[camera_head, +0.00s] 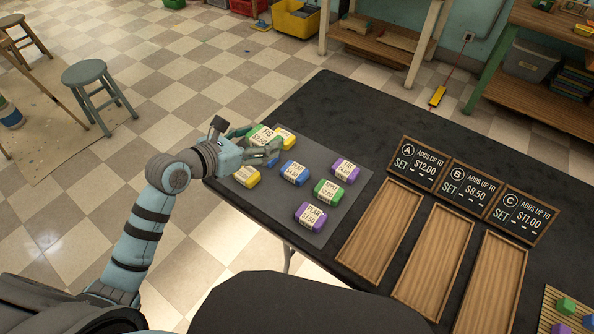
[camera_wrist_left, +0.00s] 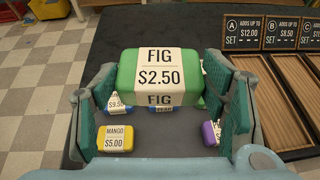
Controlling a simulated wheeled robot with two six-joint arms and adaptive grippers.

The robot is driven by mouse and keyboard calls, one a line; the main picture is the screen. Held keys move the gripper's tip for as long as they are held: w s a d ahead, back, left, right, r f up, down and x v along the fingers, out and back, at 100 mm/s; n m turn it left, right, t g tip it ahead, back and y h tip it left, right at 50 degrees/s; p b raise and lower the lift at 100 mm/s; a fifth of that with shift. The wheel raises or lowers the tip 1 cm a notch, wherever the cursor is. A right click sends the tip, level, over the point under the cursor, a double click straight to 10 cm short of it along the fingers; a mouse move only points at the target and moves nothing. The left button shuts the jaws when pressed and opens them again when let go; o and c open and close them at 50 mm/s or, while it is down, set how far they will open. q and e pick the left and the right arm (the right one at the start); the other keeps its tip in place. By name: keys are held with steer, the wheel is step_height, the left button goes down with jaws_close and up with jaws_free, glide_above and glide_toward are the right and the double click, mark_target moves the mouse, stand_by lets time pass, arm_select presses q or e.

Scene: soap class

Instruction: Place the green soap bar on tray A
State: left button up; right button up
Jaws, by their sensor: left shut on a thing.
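A green soap bar labelled FIG $2.50 (camera_head: 262,134) is held in my left gripper (camera_head: 258,146) at the back left of the grey mat. In the left wrist view the green FIG bar (camera_wrist_left: 127,75) sits between the two teal fingers, raised above the other bars. A second green bar (camera_head: 327,193), priced $3.00, lies on the mat among the others. Tray A (camera_head: 380,233) is an empty wooden tray to the right of the mat, below the sign marked A, adds up to $12.00 (camera_head: 427,164). My right gripper is not in view.
The grey mat (camera_head: 272,207) also holds a blue bar (camera_head: 294,173), purple bars (camera_head: 311,217) and yellow bars (camera_head: 247,176). Empty tray B (camera_head: 432,262) and tray C (camera_head: 491,285) stand right of tray A. The black table (camera_head: 335,112) is clear behind the mat.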

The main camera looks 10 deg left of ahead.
arm_select(q)
steer(key=shift+n+y, duration=0.4)
steer(key=d, duration=0.1)
steer(key=w+d+f, duration=0.1)
steer(key=w+d, duration=0.1)
steer(key=shift+w+d+f, duration=0.1)
steer(key=shift+w+f, duration=0.1)
steer(key=shift+f, duration=0.05)
steer(key=shift+w+d+f, duration=0.1)
steer(key=shift+d+f, duration=0.15)
steer(key=shift+f, duration=0.65)
step_height(320, 180, down, 18)
steer(key=b, duration=0.8)
steer(key=shift+a+f, duration=0.15)
steer(key=shift+f, duration=0.05)
steer(key=shift+f, duration=0.2)
steer(key=o, duration=1.2)
steer(key=shift+r, duration=0.15)
